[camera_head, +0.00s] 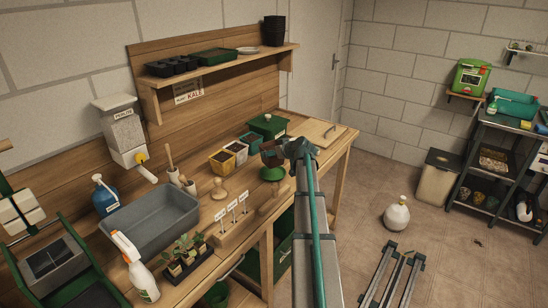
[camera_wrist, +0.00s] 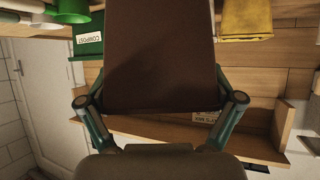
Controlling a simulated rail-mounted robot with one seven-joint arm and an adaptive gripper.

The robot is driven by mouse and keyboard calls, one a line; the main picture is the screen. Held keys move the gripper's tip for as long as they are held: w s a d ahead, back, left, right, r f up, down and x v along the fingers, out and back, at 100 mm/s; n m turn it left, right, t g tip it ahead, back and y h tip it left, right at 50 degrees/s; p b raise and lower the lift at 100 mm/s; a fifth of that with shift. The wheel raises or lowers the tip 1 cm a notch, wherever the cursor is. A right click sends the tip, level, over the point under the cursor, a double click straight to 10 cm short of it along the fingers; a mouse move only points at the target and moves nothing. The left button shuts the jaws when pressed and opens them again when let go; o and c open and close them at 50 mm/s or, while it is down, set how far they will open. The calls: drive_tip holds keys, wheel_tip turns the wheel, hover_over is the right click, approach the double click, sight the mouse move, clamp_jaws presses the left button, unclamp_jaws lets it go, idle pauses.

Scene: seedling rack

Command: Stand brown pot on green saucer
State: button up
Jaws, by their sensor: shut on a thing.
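The brown pot (camera_head: 269,156) is held in my gripper (camera_head: 299,151) over the right part of the bench. In the wrist view the brown pot (camera_wrist: 160,60) fills the middle, with the fingers of my gripper (camera_wrist: 160,108) on both sides of it. The green saucer (camera_head: 271,174) shows just below the pot in the head view, raised on a green base. A green round piece (camera_wrist: 72,9) at the top left of the wrist view looks like it, off to one side of the pot. The pot looks apart from the saucer; the exact gap is hard to tell.
A green compost box (camera_head: 268,125) stands behind the pot. Several square pots, one a yellow pot (camera_head: 221,161), stand to its left. A wooden label block (camera_head: 232,222) is at the front, left of my arm. A wooden board (camera_head: 318,131) lies at the bench's right end.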

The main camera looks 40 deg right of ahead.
drive_tip(key=shift+w+d+f, duration=0.25)
drive_tip(key=shift+w+f, duration=0.1)
drive_tip(key=shift+f+p, duration=1)
drive_tip(key=shift+f, duration=0.6)
drive_tip(key=shift+f+b, duration=0.7)
drive_tip(key=shift+b, duration=0.4)
drive_tip(key=o, duration=1.1)
drive_tip(key=shift+r, duration=0.2)
